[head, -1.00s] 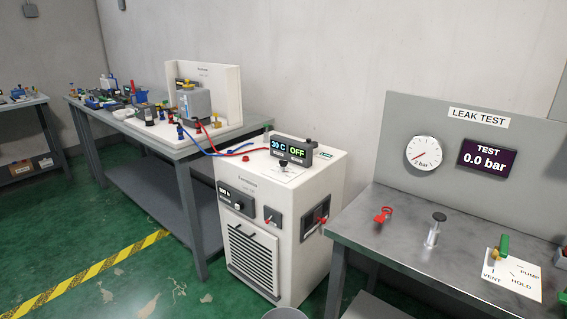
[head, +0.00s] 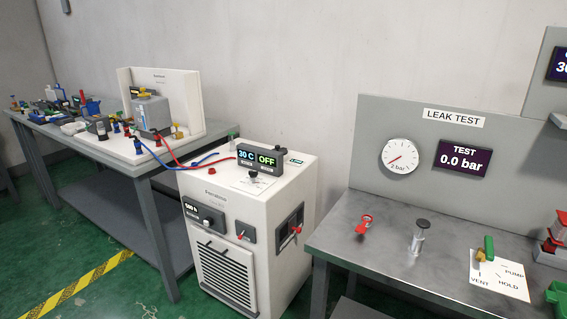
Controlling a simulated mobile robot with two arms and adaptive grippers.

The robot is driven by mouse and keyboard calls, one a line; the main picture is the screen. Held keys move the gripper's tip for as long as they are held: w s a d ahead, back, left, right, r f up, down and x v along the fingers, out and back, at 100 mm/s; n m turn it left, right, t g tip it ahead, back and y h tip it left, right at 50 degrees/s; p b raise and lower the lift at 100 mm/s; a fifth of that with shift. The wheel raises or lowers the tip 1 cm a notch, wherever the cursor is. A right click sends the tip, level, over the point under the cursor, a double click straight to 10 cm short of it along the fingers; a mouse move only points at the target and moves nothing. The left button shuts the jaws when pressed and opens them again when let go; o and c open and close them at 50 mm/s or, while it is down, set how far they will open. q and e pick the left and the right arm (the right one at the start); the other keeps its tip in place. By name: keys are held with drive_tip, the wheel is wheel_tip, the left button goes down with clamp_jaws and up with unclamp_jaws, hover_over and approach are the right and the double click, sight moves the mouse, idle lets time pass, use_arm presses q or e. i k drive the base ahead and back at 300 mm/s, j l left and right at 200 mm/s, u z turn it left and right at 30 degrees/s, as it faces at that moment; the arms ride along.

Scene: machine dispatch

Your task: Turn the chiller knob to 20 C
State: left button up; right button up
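The chiller (head: 223,218) is a white cabinet standing between two benches, left of the picture's middle. Its display (head: 260,158) on top reads "30 C" and "OFF". A small black knob (head: 253,174) sits on the top in front of the display, beside a printed label. Another black knob (head: 206,221) is on the front panel next to a small readout. A red-tipped switch (head: 242,236) is on the front, and a dark panel with a red lever (head: 292,229) is on the right side. Neither of my grippers shows.
The leak test bench (head: 340,222) stands at the right with a gauge (head: 399,155), a "0.0 bar" screen and a valve plate. The left bench (head: 110,152) holds several parts. Red and blue hoses (head: 172,160) run to the chiller. Green floor is open in front.

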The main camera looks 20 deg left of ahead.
sight(253, 175)
drive_tip(key=i+j+z, duration=0.1)
drive_tip(key=j, duration=0.3)
drive_tip(key=i+j+z, duration=0.1)
drive_tip(key=j, duration=0.25)
drive_tip(key=i+j+z, duration=0.1)
drive_tip(key=j, duration=0.35)
drive_tip(key=i+j+z, duration=0.1)
drive_tip(key=i+j, duration=0.15)
drive_tip(key=j, duration=0.15)
drive_tip(key=i+j, duration=0.1)
drive_tip(key=j, duration=0.3)
drive_tip(key=i+j+z, duration=0.15)
drive_tip(key=j, duration=0.3)
drive_tip(key=k, duration=0.05)
